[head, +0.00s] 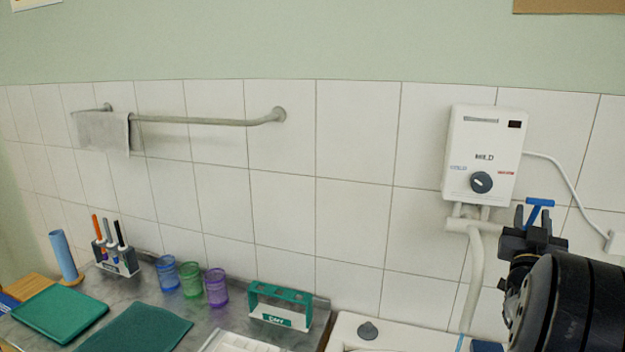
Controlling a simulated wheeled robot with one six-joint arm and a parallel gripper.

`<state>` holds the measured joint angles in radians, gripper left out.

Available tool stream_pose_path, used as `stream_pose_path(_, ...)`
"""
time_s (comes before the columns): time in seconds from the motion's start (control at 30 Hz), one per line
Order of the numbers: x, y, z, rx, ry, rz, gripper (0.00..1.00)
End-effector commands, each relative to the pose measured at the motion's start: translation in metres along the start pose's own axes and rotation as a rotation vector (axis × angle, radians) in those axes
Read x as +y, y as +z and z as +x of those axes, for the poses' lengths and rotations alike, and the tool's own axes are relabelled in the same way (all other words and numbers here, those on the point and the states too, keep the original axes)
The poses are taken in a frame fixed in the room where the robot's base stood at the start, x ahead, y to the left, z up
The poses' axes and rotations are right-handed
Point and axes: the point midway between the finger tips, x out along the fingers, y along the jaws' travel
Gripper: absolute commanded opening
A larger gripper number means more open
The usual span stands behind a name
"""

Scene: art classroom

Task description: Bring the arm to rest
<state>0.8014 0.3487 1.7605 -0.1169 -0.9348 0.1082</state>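My gripper (532,220) is at the right, in front of the tiled wall and just right of the white water heater's pipes. Its two dark fingers point up and stand apart. A blue T-shaped handle (540,203) shows between and above the fingers. Its lower end is hidden by my gripper, and I cannot tell whether the fingers touch it or what it is fixed to. My dark arm fills the lower right corner.
The water heater (484,150) hangs on the wall close left of my gripper. A towel rail (205,121) holds a grey cloth. Below left, the counter (215,325) bears coloured jars, a green rack (280,305), a pen holder and green mats. A white basin edge (385,335) shows below.

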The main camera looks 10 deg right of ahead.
Motion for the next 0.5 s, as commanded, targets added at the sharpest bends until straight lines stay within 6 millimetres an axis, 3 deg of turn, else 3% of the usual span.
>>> stream_pose_path(0.2, 0.000, 0.002, -0.035, 0.001, 0.000, -0.001, 0.33)
stream_pose_path(0.5, 0.000, 0.000, -0.051, 0.002, 0.000, 0.000, 0.33)
